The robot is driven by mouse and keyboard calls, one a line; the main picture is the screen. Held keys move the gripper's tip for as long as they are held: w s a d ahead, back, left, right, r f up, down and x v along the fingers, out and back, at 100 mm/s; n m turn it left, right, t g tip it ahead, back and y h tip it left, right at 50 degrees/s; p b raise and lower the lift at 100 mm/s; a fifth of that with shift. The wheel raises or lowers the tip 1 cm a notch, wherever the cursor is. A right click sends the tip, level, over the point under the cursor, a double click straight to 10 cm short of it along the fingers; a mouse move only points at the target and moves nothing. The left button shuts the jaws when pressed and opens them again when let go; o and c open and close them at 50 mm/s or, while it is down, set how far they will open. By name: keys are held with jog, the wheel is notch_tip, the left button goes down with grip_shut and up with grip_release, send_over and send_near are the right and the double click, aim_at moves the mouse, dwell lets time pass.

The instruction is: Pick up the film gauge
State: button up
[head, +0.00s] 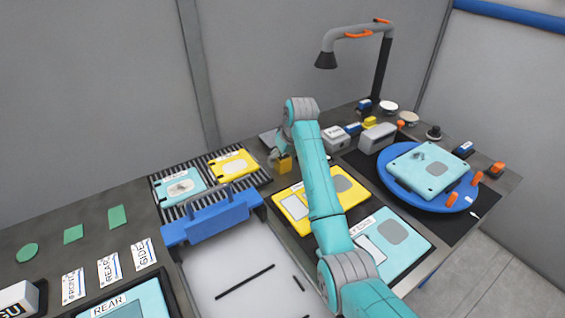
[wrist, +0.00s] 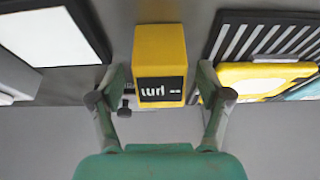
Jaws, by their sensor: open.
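A yellow block with a black label bearing white marks, which I take as the film gauge (wrist: 160,55), is at the upper middle of the wrist view. In the head view the film gauge (head: 285,165) is a small yellow box on the dark bench, beside the end of my teal arm. My gripper (wrist: 162,82) is open, one finger to each side of the block, with a narrow gap at each side. The gripper (head: 277,154) is small and partly hidden in the head view. A small dark knob shows at the block's left side in the wrist view.
A slatted rack (head: 163,213) with teal and yellow panels stands left of the gauge. A yellow panel (head: 290,206) lies close in front. A grey box (head: 378,138) and small blocks are to the right, near a blue turntable (head: 393,181). The wall is behind.

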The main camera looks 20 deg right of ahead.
jog(key=c, duration=1.4)
jog(key=shift+r, duration=0.1)
